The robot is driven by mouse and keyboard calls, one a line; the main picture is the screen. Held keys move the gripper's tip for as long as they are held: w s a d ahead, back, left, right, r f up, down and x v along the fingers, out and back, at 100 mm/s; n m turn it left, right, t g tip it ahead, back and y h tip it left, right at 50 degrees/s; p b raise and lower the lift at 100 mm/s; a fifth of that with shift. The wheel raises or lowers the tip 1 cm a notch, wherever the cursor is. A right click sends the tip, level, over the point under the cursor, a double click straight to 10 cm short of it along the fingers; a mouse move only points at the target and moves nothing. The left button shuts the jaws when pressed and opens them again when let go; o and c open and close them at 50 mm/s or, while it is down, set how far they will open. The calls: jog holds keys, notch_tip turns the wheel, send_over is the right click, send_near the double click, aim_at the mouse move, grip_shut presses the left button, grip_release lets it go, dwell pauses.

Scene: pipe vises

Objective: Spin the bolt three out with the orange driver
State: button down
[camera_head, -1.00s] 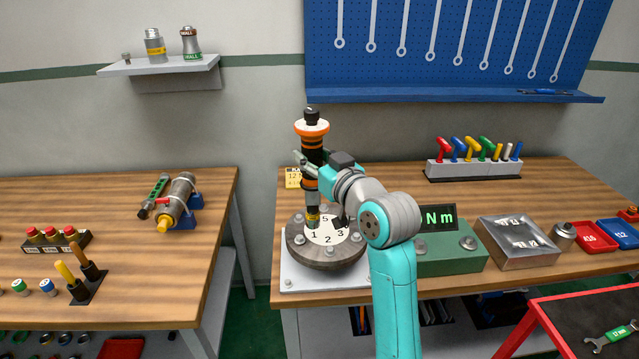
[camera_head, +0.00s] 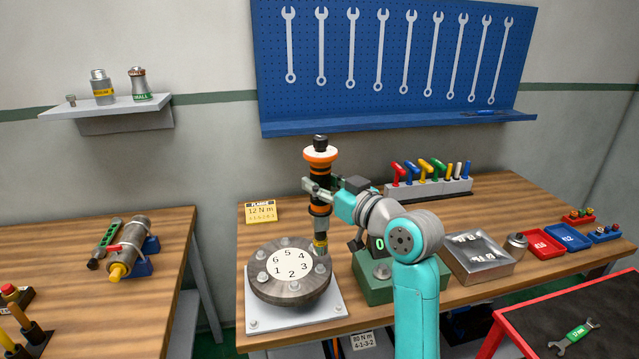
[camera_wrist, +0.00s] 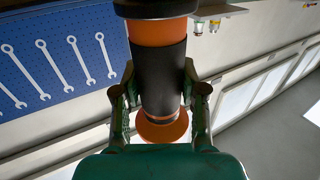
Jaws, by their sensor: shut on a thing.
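My gripper (camera_head: 319,188) is shut on the orange driver (camera_head: 320,165), a black and orange upright tool with a white and orange top. The wrist view shows both fingers around its black grip (camera_wrist: 160,75). The driver's yellow-banded tip (camera_head: 320,243) is at the right rear edge of the round grey flange (camera_head: 291,298), over or just behind it; contact cannot be told. The flange has a white dial (camera_head: 289,264) numbered 1 to 6 with bolts around it. Bolt three (camera_head: 311,283) appears to be the head near the 3, at the front right.
A yellow card (camera_head: 261,212) reading 12 N m stands behind the flange. A green box with a display (camera_head: 388,288) is right of it, then a metal tray (camera_head: 477,258), red bin (camera_head: 542,243) and blue bin (camera_head: 573,237). A rack of coloured-handled tools (camera_head: 430,188) stands behind.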

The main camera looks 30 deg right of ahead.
aim_at(328, 214)
jog(key=shift+f, duration=3.25)
dwell(1.9)
jog(key=shift+r, duration=2.7)
